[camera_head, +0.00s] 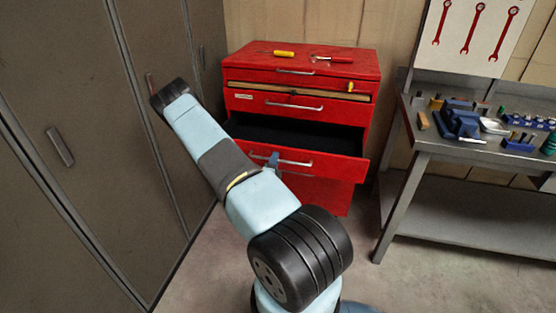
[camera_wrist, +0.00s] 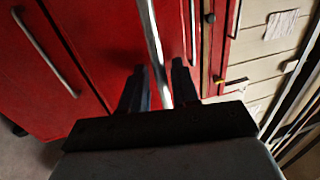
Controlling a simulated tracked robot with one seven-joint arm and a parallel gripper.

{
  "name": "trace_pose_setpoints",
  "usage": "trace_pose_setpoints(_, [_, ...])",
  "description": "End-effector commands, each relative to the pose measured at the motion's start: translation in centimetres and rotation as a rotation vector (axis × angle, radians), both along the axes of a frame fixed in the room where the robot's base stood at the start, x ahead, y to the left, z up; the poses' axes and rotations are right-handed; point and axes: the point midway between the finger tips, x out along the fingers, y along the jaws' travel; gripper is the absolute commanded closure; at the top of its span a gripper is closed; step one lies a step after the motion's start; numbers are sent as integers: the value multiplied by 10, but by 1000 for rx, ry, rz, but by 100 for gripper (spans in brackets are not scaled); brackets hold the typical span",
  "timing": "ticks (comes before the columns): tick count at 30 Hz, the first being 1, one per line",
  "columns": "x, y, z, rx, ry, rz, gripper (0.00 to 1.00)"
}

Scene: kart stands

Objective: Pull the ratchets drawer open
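The red tool cabinet (camera_head: 350,110) stands against the back wall in the head view. One of its drawers (camera_head: 325,165) is pulled well out, and its dark inside shows. I cannot read a label that names it as the ratchets drawer. Its bar handle (camera_head: 300,161) runs along the front. My gripper (camera_head: 272,160) is at the left part of this handle, mostly hidden behind my arm. In the wrist view, the handle (camera_wrist: 151,40) passes between the two fingers of my gripper (camera_wrist: 160,80), which appear closed around it.
The drawer above (camera_head: 290,104) stands slightly out, with a yellow-handled tool at its edge. Grey lockers (camera_head: 90,140) stand close on the left. A workbench (camera_head: 450,150) with tools is on the right. Floor is free before the cabinet.

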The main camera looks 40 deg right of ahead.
Motion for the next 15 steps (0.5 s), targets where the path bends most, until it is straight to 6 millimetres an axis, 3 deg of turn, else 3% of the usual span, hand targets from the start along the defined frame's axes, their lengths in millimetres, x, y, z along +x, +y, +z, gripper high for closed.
trace_pose_setpoints(5, [-7, 10, -3, 2, 1, -1, 70])
trace_pose_setpoints(15, [-42, 62, -16, 2, 4, 1, 70])
